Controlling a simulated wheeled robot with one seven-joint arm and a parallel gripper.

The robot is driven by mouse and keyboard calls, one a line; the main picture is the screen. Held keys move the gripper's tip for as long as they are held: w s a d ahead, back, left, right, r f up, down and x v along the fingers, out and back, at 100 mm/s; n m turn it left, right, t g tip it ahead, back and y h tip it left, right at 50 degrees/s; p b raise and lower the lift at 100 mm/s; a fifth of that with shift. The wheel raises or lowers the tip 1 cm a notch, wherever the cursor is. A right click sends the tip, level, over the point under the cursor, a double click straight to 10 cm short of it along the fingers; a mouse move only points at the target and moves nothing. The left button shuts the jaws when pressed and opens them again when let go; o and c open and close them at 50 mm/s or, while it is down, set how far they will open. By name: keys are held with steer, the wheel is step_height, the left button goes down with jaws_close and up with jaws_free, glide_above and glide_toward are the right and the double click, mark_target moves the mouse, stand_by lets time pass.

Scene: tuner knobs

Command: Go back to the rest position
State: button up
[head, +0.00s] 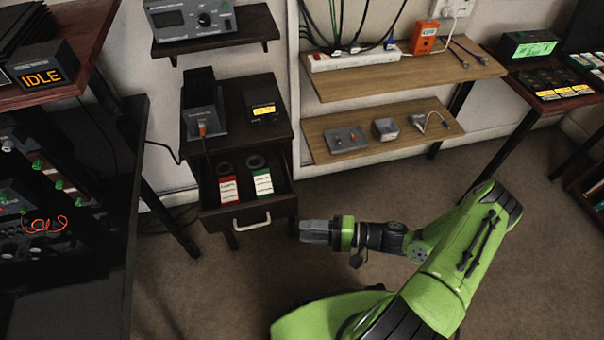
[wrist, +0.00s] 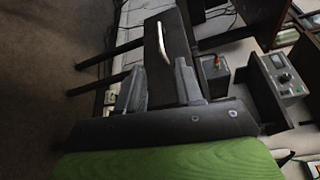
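My green and black arm reaches in from the lower right of the head view. My gripper (head: 302,231) is level with the front of a small dark cabinet, just right of its open drawer (head: 250,222). In the wrist view the two grey fingers of my gripper (wrist: 158,85) stand apart with nothing between them. The drawer's white handle (head: 251,223) is clear of the fingers in the head view. The handle also shows beyond the fingertips in the wrist view (wrist: 163,42).
The drawer holds a red-labelled item (head: 228,188) and a green-labelled item (head: 263,181). A wooden shelf unit (head: 400,145) stands at the back, with a power strip (head: 353,57) on top. A dark rack fills the left side. Carpet (head: 400,195) is open around my arm.

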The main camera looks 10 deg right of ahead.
steer(key=s+d+r+n+h, duration=0.2)
steer(key=s+r+h, duration=0.3)
steer(key=r, duration=0.5)
steer(key=s+d+r+n+h, duration=0.15)
steer(key=s+r+h, duration=0.35)
steer(key=r, duration=0.5)
steer(key=s+d+r+n+h, duration=0.1)
steer(key=s+r+n+h, duration=0.25)
steer(key=r+h, duration=0.45)
step_height(320, 180, up, 16)
steer(key=m+y+p, duration=0.1)
steer(key=y+p, duration=0.1)
steer(key=p, duration=1.2)
steer(key=shift+d, duration=0.2)
